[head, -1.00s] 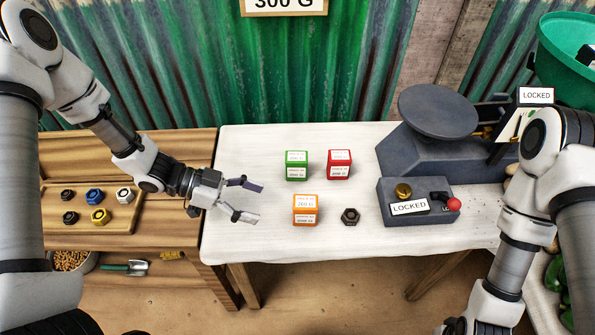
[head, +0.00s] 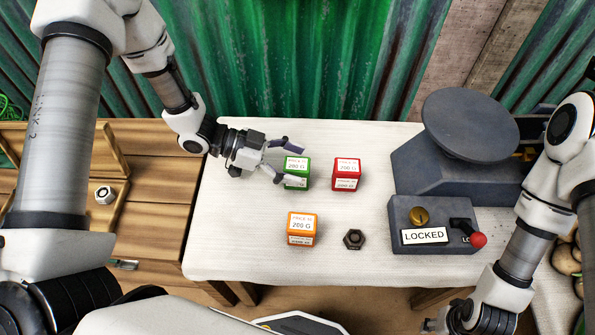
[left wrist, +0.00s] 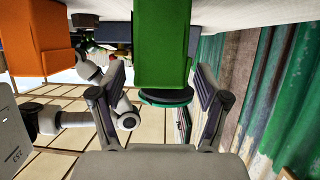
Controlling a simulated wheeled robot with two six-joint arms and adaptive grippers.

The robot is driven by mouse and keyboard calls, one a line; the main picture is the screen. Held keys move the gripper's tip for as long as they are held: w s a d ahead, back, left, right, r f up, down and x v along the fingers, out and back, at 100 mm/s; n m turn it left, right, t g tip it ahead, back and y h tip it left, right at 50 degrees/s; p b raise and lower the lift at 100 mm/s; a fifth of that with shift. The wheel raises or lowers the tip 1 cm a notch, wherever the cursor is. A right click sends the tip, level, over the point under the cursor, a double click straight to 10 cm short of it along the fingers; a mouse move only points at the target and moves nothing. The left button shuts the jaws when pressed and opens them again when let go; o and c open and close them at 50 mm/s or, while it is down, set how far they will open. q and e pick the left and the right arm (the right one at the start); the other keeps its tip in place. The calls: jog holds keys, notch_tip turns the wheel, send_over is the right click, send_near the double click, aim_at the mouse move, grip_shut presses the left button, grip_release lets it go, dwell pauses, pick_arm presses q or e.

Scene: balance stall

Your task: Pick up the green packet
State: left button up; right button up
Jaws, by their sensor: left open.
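The green packet (head: 297,166) stands on the white-covered table, with a white label on its top and front. My left gripper (head: 284,160) is open at the packet's left side, its fingers pointing right toward it. In the left wrist view the green packet (left wrist: 162,45) shows between and beyond the two open fingers (left wrist: 160,95). I cannot tell whether a finger touches it. My right gripper (head: 450,318) is at the bottom edge of the head view, and its fingers are not clear.
A red packet (head: 346,174) stands just right of the green one. An orange packet (head: 302,228) and a dark hex nut (head: 354,239) are nearer. The grey scale (head: 440,175) with a red-knobbed lever and LOCKED sign (head: 425,235) fills the right. The table's left front is clear.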

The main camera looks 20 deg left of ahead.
pick_arm(q)
jog(key=shift+w+d+f, duration=0.1)
jog(key=shift+d+f, duration=0.05)
jog(key=shift+d, duration=0.3)
jog(key=c, duration=1.4)
